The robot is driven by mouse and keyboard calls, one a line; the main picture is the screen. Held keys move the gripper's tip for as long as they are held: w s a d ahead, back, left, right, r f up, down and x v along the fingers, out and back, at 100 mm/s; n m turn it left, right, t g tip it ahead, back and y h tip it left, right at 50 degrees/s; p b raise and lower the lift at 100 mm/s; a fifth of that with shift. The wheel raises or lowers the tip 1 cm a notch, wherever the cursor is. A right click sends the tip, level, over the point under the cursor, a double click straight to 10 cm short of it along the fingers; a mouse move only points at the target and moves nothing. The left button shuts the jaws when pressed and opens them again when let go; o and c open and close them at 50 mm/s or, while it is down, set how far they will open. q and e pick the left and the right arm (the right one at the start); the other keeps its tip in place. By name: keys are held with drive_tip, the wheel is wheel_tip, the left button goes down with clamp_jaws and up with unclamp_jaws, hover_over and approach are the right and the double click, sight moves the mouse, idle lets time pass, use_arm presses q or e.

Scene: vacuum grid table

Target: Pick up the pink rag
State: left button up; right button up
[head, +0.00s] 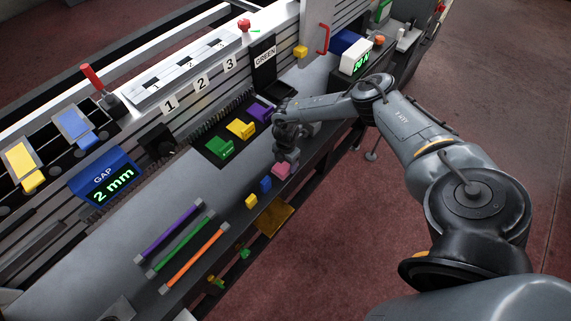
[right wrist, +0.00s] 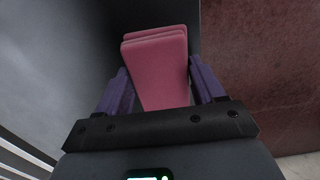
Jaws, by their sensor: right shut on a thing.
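The pink rag (head: 281,169) is a folded pink block near the front edge of the grey table in the head view. In the right wrist view the rag (right wrist: 156,65) fills the space between the two purple fingers of my right gripper (right wrist: 160,92). My right gripper (head: 288,155) is shut on the rag, above it in the head view, and partly covers it. I cannot tell whether the rag touches the table. My left gripper is not in view.
A blue block (head: 265,184) and a yellow block (head: 251,201) lie left of the rag along the front edge. Green (head: 220,148), yellow (head: 241,129) and purple (head: 260,112) pieces sit on a black mat behind. Three coloured bars lie at lower left.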

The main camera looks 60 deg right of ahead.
wheel_tip(320, 180, up, 4)
drive_tip(key=shift+r, duration=0.1)
drive_tip(key=s+d+r, duration=0.4)
drive_tip(key=s+r, duration=0.2)
drive_tip(key=s, duration=0.4)
drive_tip(key=shift+s+d+r+p, duration=0.3)
drive_tip(key=shift+s+d+r, duration=0.05)
drive_tip(key=shift+d+r, duration=0.05)
